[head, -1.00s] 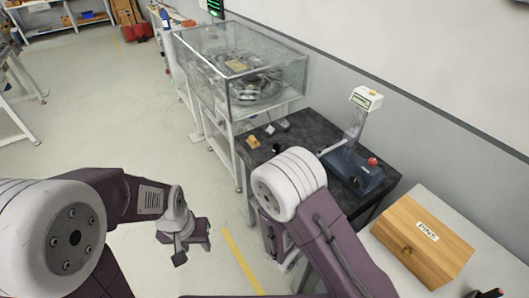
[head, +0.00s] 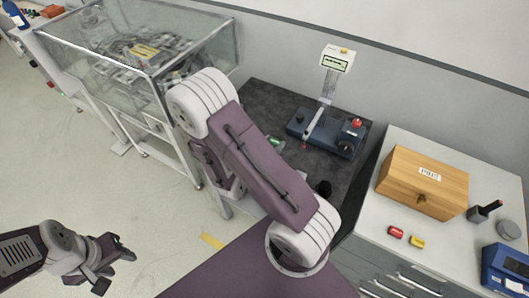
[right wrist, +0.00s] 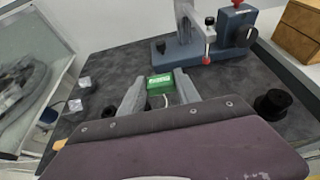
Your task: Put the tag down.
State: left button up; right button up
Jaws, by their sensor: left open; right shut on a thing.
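A green tag with white markings (right wrist: 160,83) sits between the two grey fingers of my right gripper (right wrist: 159,91), which is shut on it. In the head view the tag (head: 275,141) shows just past my right forearm, over the dark bench top (head: 262,96). The arm hides most of the right gripper there. I cannot tell whether the tag touches the bench top. My left gripper (head: 117,262) is open and empty, low at the left over the floor.
A blue test stand with a display (head: 325,130) stands at the back of the bench. A black round part (right wrist: 272,103) and small grey blocks (right wrist: 84,82) lie on it. A glass case (head: 140,50) stands left. A wooden box (head: 423,182) stands on the right cabinet.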

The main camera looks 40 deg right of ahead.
jog(key=w+a+f, duration=0.2)
jog(key=a, duration=0.1)
jog(key=w+a+f+b, duration=0.1)
jog(key=w+a+f, duration=0.1)
jog(key=a, duration=0.1)
jog(key=w+a+f, duration=0.2)
jog(key=a+f, duration=0.1)
jog(key=shift+w+a, duration=0.35)
jog(key=shift+a, duration=0.05)
notch_tip(320, 180, down, 4)
jog(key=shift+f, duration=0.1)
jog(key=shift+f, duration=0.1)
jog(key=o, duration=1.3)
